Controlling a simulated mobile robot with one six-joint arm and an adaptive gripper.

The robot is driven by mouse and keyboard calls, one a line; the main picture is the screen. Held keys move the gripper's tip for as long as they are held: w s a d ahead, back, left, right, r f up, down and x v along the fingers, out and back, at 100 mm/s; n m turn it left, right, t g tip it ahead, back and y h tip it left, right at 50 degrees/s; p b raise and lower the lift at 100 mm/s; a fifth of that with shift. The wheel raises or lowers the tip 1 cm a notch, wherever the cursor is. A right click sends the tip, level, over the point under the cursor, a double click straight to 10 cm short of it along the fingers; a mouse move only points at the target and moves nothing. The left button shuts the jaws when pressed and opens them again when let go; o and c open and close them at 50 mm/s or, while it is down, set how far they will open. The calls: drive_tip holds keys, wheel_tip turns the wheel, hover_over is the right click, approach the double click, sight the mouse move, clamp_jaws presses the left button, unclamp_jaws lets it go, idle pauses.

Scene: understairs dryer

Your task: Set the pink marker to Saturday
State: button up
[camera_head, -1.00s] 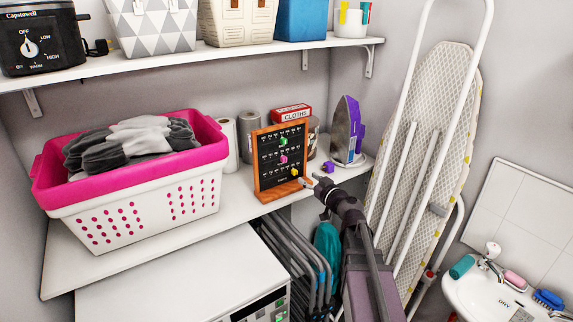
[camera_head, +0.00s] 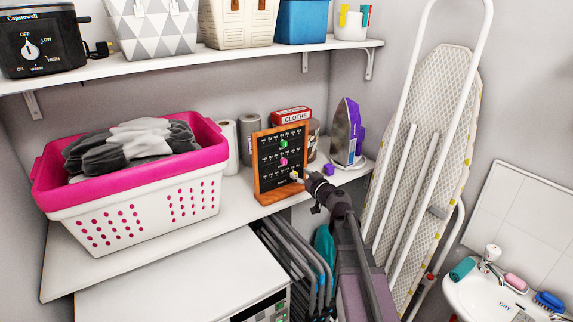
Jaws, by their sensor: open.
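A wood-framed black board (camera_head: 257,170) stands on the white worktop with three rows of small white lettering, too small to read. A green marker (camera_head: 283,143) is on the top row. A yellow marker (camera_head: 294,174) is on the bottom row, partly hidden by my gripper. My gripper (camera_head: 299,178) is open at the board's lower right, below and right of the pink marker. I cannot tell whether it touches the board or the yellow marker.
A pink and white laundry basket (camera_head: 135,217) stands left of the board. Grey rolls (camera_head: 249,137) and a red cloths box (camera_head: 291,115) are behind. A purple iron (camera_head: 347,135) and a small purple object (camera_head: 328,169) are right. An ironing board (camera_head: 440,120) leans further right.

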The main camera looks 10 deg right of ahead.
sight(285, 162)
drive_tip(key=x, duration=0.9)
clamp_jaws()
